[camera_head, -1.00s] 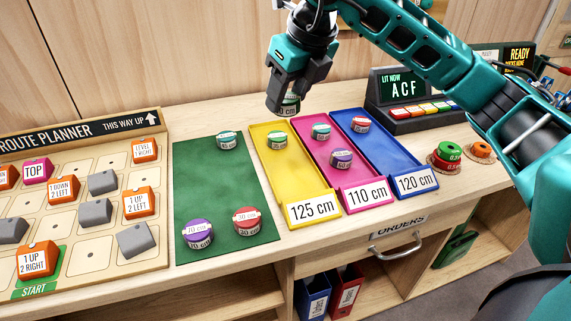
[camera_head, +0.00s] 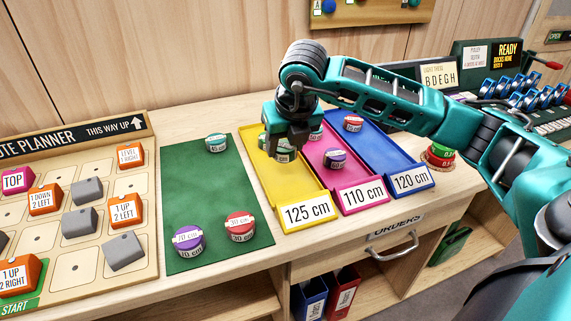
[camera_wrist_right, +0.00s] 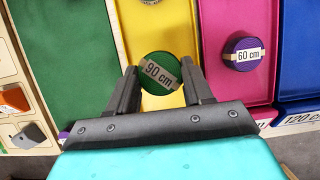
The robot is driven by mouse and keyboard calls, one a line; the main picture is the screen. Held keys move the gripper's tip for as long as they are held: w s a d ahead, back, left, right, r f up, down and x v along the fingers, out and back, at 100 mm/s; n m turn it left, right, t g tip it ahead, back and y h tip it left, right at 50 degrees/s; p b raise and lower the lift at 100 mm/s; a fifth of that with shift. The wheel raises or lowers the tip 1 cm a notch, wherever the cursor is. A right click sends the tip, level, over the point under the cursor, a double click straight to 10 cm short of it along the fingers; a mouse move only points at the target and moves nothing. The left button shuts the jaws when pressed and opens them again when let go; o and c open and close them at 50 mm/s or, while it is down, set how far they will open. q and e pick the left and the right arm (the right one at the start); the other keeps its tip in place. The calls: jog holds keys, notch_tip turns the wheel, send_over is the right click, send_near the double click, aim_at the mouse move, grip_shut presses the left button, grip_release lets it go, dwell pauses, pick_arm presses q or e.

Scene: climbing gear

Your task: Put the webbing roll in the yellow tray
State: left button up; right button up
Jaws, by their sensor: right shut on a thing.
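My right gripper (camera_head: 286,142) is over the yellow tray (camera_head: 282,192) and shut on a green webbing roll (camera_wrist_right: 160,74) with a 90 cm label. In the right wrist view the roll sits between the two fingertips (camera_wrist_right: 160,68), with the yellow tray floor behind it. In the head view the held roll (camera_head: 285,155) is partly hidden by the fingers; I cannot tell whether it touches the tray floor. Another roll (camera_head: 262,141) lies in the tray's far part, partly covered by the gripper. My left gripper is out of view.
The pink tray (camera_head: 345,185) holds a purple roll (camera_head: 335,159) and a green-topped roll (camera_head: 316,133). The blue tray (camera_head: 385,155) holds a red roll (camera_head: 352,123). Three rolls stand on the green mat (camera_head: 205,190). The route planner board (camera_head: 90,240) is at left.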

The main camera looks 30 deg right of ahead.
aim_at(286, 177)
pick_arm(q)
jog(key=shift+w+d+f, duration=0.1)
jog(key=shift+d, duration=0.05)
pick_arm(e)
jog(key=shift+f, duration=2.55)
pick_arm(q)
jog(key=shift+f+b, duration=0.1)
jog(key=shift+b, duration=0.2)
pick_arm(e)
jog(key=o, duration=0.6)
jog(key=shift+f, duration=0.2)
jog(key=o, duration=0.4)
jog(key=shift+r, duration=0.1)
jog(key=shift+o, duration=0.2)
jog(key=shift+r, duration=0.2)
pick_arm(q)
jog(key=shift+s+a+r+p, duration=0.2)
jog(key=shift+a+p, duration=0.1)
jog(key=shift+p, duration=0.4)
pick_arm(e)
jog(key=v, duration=1.2)
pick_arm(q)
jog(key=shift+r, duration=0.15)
pick_arm(e)
jog(key=shift+s+f, duration=0.15)
jog(key=shift+f, duration=0.05)
